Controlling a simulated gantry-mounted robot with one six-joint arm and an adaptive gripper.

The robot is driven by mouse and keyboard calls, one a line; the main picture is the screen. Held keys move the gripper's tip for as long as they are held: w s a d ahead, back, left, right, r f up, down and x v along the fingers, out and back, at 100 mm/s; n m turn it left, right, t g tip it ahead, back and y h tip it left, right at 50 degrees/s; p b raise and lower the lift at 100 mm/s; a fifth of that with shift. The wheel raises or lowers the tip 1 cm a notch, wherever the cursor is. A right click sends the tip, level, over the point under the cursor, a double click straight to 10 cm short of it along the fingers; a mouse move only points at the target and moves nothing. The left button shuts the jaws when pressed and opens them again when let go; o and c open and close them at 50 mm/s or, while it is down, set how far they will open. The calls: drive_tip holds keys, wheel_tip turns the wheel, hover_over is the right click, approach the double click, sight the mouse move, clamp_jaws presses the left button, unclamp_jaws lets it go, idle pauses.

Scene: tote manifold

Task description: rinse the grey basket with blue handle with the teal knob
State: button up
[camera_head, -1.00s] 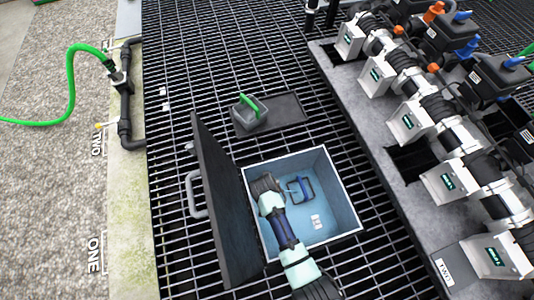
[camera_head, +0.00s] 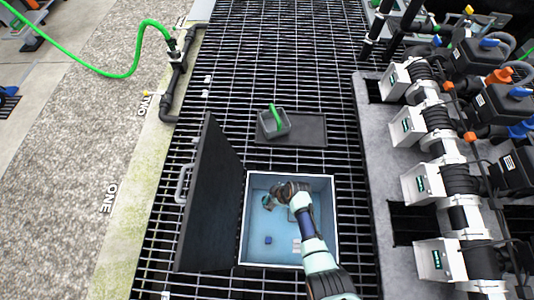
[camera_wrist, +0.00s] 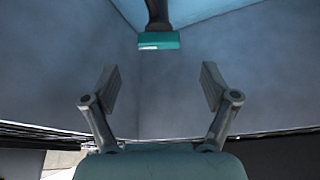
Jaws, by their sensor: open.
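My gripper (camera_head: 276,193) is inside the open pale-blue tote (camera_head: 334,225), near its far side. In the wrist view the fingers (camera_wrist: 160,88) are spread wide with nothing between them. The teal knob (camera_wrist: 158,40) is on a dark stem ahead of and above the fingertips in that view, near the wall corner, apart from them. In the head view a small teal patch shows beside the gripper. I cannot clearly make out the grey basket with blue handle now; my arm covers part of the tote. A small blue object (camera_head: 268,240) is on the tote floor.
A dark hinged lid (camera_head: 210,200) stands open at the tote's left. A grey basket with a green handle (camera_head: 272,124) sits on a dark panel (camera_head: 308,129) behind the tote. Valve equipment (camera_head: 430,180) stands on the right. The black grating (camera_head: 290,50) farther back is clear.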

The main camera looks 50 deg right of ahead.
sight(267, 199)
drive_tip(key=b+x, duration=0.3)
drive_tip(key=x, duration=0.2)
drive_tip(key=shift+f, duration=0.35)
drive_tip(key=shift+w+f+b, duration=0.25)
drive_tip(key=shift+f+b, duration=0.2)
drive_tip(key=shift+b, duration=0.1)
drive_tip(key=shift+r, duration=0.1)
drive_tip(key=c, duration=1.2)
drive_tip(key=shift+o, duration=0.2)
